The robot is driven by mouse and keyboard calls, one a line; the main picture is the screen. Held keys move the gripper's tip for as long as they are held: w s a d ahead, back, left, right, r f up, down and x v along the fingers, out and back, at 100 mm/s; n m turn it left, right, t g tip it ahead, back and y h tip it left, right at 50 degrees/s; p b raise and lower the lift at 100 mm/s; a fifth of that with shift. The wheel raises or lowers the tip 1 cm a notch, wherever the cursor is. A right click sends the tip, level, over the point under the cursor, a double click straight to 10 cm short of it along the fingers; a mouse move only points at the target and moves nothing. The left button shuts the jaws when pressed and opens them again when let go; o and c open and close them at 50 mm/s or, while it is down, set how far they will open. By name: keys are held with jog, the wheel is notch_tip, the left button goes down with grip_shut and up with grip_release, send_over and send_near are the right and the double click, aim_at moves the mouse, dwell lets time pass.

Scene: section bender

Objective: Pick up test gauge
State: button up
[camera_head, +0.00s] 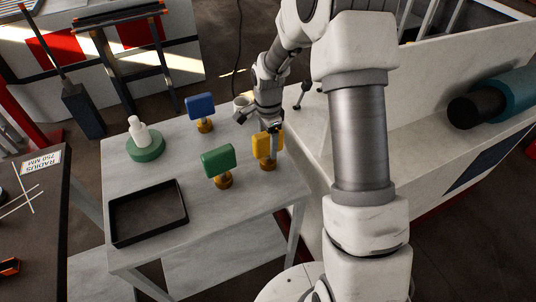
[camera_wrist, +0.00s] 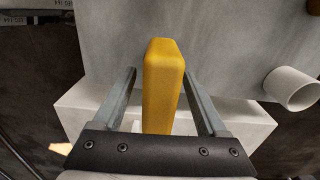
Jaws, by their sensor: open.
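Three similar pieces stand on the grey table, each a coloured block on a round brass base: a yellow one (camera_head: 261,145), a green one (camera_head: 218,162) and a blue one (camera_head: 201,106). No label shows which is the test gauge. My gripper (camera_head: 271,142) is at the yellow piece. In the wrist view the yellow block (camera_wrist: 163,85) stands between the two open fingers of my gripper (camera_wrist: 160,78), with a visible gap on each side. The block hides what is behind it, and its brass base is not seen in that view.
A black empty tray (camera_head: 115,240) lies at the table's front left. A pale machine wall borders the table's right.

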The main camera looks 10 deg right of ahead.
jog(key=shift+f, duration=0.2)
dwell(0.5)
jog(key=shift+c, duration=0.2)
grip_shut()
dwell(1.3)
